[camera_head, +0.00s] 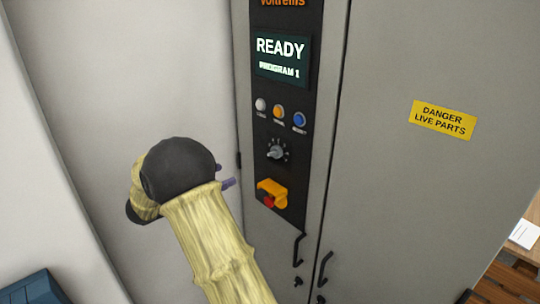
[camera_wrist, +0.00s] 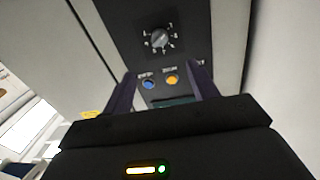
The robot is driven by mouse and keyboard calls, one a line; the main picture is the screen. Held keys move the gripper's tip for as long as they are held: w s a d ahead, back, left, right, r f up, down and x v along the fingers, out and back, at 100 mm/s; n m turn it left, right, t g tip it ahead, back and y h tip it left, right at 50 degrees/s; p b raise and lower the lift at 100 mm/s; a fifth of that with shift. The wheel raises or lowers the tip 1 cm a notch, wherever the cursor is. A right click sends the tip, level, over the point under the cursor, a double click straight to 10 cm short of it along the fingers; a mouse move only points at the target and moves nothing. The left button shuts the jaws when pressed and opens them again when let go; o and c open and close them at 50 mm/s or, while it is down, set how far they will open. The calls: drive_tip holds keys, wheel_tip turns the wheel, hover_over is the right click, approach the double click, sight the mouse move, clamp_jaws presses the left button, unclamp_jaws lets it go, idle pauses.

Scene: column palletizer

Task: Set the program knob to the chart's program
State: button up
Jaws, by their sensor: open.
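The program knob (camera_head: 276,152) is a grey rotary knob on a black panel, below a row of three round buttons. It also shows in the wrist view (camera_wrist: 159,39), ringed by small white marks too blurred to read. The display (camera_head: 281,61) above reads "READY" and "PROGRAM 1". My gripper (camera_head: 226,177) is left of the panel in the head view, apart from the knob. In the wrist view its two dark fingers (camera_wrist: 162,82) are spread, with nothing between them but the panel behind. No chart can be made out in either view.
White, amber (camera_head: 278,112) and blue (camera_head: 299,119) buttons sit above the knob. A yellow block with a red button (camera_head: 271,194) is below it. Black door handles (camera_head: 299,249) stick out lower down. A yellow danger label (camera_head: 443,119) is on the right door. A paper (camera_head: 524,234) lies far right.

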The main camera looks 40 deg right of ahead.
sight(270, 155)
drive_tip(key=shift+s+d, duration=0.15)
drive_tip(key=d+p, duration=0.6)
drive_tip(key=d, duration=1)
drive_tip(key=shift+d+r, duration=0.1)
drive_tip(key=shift+d, duration=0.65)
drive_tip(key=c, duration=1)
